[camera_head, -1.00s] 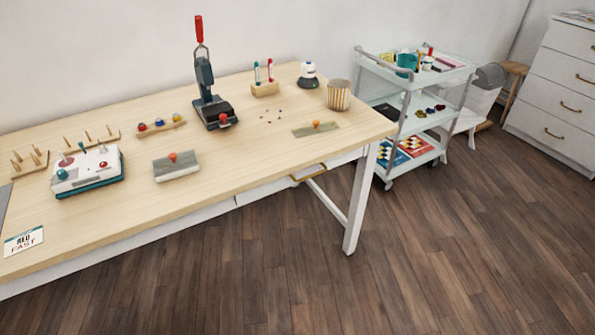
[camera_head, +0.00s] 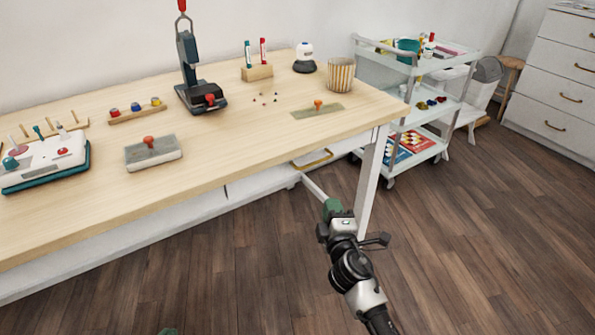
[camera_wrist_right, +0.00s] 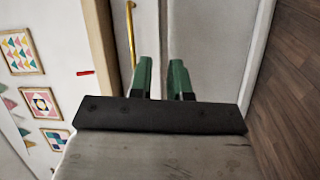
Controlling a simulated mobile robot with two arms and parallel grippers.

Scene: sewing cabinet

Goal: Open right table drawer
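The right table drawer has a white front under the right end of the wooden table (camera_head: 235,135). Its brass bar handle (camera_head: 319,160) shows just below the tabletop edge in the head view. In the right wrist view the handle (camera_wrist_right: 130,38) stands left of my fingers, apart from them. My right gripper (camera_head: 333,207) is below and in front of the handle, near the table leg. Its green fingers (camera_wrist_right: 162,78) are apart with nothing between them. Only a small green tip of my left gripper (camera_head: 168,331) shows at the bottom edge.
A white table leg (camera_head: 371,180) stands just beside my right gripper. A white cart (camera_head: 410,122) with several items is beyond the table's right end. A white dresser (camera_head: 555,80) is at far right. The wooden floor in front is clear.

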